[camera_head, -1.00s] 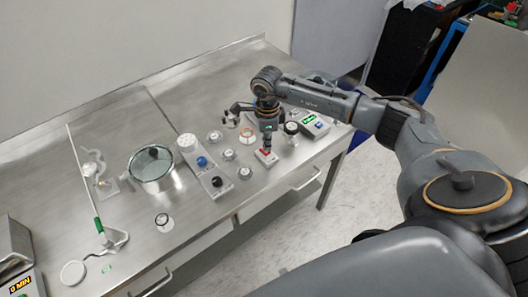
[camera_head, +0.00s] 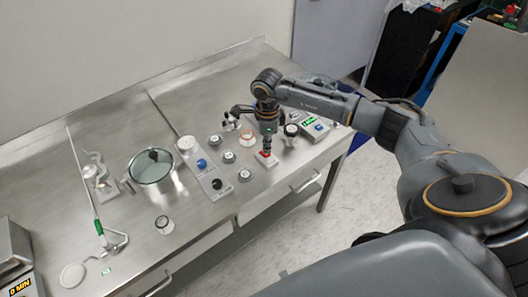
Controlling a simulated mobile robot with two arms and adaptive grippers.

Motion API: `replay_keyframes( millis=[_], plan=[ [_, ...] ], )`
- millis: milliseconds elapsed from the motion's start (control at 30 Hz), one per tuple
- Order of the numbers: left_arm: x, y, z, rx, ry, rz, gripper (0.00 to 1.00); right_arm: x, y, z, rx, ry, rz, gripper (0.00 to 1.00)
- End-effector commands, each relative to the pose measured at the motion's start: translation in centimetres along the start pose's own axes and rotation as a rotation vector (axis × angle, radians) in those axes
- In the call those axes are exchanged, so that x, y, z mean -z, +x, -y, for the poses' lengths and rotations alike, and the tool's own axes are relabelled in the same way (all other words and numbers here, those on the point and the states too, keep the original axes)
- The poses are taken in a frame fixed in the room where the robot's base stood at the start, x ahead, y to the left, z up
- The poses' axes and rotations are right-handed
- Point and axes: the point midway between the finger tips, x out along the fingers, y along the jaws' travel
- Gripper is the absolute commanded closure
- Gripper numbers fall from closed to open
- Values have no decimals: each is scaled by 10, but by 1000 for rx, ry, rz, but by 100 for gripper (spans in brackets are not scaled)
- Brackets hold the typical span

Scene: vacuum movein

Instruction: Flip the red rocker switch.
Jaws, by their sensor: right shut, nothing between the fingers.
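The red rocker switch (camera_head: 265,156) sits on a small white base near the front right of the steel bench. My right gripper (camera_head: 267,149) points straight down over it, with its fingers shut and nothing held between them. The fingertips are at or just above the top of the red rocker; I cannot tell whether they touch it. The fingers partly hide the rocker, so which way it is tilted is unclear. My left gripper is not in view.
A grey panel with knobs (camera_head: 205,170) and several small round dials stand left of the switch. A device with a green display (camera_head: 311,125) and a dark-topped round knob (camera_head: 291,130) are close on the right. A round glass-topped pot (camera_head: 152,167) stands farther left.

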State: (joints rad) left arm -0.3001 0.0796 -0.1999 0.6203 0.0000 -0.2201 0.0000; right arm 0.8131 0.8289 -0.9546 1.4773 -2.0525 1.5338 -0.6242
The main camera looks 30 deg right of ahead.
Motion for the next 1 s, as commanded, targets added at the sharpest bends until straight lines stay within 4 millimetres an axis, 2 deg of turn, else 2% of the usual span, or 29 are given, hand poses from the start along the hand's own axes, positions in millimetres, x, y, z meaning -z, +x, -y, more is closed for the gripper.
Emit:
replay_keyframes(
  millis=[1000],
  plan=[
    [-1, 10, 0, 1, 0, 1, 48, 0, 11, 0, 0, 0, 0, 100]
  ],
)
